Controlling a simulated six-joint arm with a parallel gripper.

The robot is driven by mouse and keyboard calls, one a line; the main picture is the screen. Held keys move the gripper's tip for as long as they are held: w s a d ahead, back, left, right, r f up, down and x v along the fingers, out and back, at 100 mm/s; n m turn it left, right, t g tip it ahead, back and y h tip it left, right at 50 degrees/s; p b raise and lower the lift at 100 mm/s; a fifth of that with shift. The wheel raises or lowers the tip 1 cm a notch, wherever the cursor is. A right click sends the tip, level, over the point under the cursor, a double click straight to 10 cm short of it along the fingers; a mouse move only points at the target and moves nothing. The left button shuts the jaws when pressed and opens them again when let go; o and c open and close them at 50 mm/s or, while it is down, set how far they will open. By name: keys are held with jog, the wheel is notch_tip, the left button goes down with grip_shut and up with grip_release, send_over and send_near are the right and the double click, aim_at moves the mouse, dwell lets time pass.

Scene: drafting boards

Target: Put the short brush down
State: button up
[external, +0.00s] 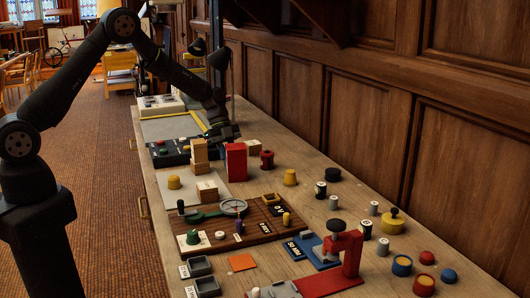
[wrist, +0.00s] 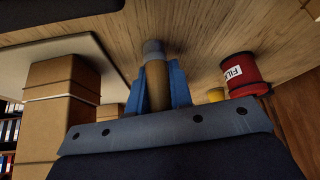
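My gripper (wrist: 157,85) has its two blue fingers shut on the short brush (wrist: 156,86). The brush has a tan, wooden-looking body and a grey end, which points away from the wrist toward the tabletop. Whether that end touches the wooden tabletop (wrist: 205,35) cannot be told. In the external view my gripper (external: 222,138) is low over the far part of the table, behind the red block (external: 236,165). The brush cannot be made out there.
Stacked wooden blocks (external: 200,157) stand left of my gripper; similar blocks (wrist: 62,95) appear close in the wrist view. A red labelled spool (wrist: 240,75) and a yellow piece (wrist: 216,95) stand right.

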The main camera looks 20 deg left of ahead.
jog(key=o, duration=0.4)
jog(key=v, duration=1.2)
jog(key=shift+r, duration=0.15)
jog(key=x, duration=1.2)
jog(key=shift+f, duration=0.2)
notch_tip(320, 180, up, 2)
jog(key=shift+r, duration=0.85)
jog(key=shift+f, duration=0.1)
